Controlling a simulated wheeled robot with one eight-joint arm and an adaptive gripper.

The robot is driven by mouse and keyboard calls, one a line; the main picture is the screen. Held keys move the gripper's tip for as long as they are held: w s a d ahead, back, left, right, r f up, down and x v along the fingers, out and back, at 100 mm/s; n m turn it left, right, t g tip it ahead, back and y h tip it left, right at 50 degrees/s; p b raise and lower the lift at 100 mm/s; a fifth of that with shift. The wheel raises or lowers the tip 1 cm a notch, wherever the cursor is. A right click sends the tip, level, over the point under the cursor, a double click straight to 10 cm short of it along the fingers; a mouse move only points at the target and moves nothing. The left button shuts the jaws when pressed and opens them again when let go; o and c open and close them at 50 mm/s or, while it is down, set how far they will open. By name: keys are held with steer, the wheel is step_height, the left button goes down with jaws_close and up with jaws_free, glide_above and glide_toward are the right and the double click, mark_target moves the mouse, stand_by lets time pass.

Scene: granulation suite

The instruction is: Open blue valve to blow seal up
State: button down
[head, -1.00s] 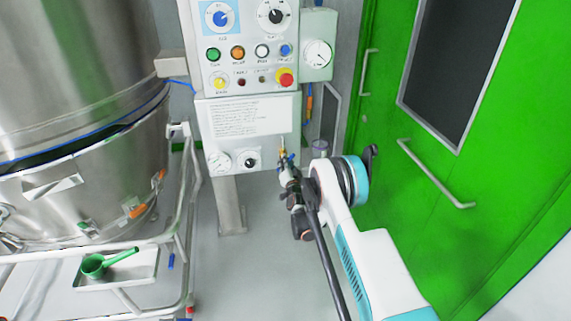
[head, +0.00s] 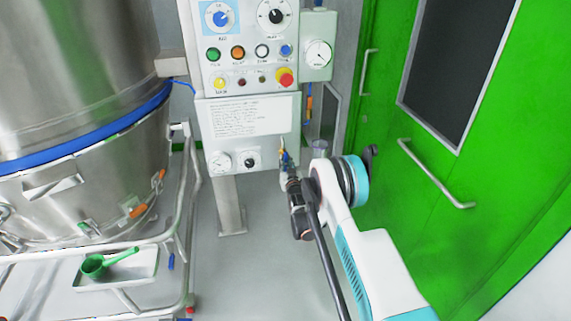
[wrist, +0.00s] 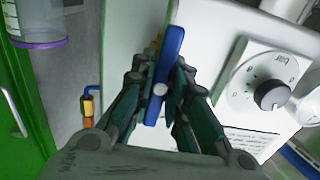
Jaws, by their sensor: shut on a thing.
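The blue valve handle (wrist: 168,60) lies between the fingers of my gripper (wrist: 160,78) in the wrist view, and the fingers are shut on it. In the head view, my gripper (head: 287,172) is at the lower right edge of the control panel's lower box, with the blue handle (head: 285,155) small at its tip. The blue seal (head: 85,137) shows as a wide, full band around the steel vessel, between its upper part (head: 70,60) and the bowl (head: 85,195) below. No dark gap shows there.
The control panel (head: 238,145) carries gauges, knobs and a red stop button (head: 286,77). A trolley with a tray holding a green scoop (head: 98,265) stands at the left. A green door (head: 450,200) is at the right. Grey floor between is clear.

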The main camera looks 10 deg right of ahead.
steer(key=shift+s+f, duration=0.1)
steer(key=shift+f, duration=0.05)
stand_by(0.3)
steer(key=c, duration=1.5)
jaws_free()
steer(key=shift+s, duration=3.7)
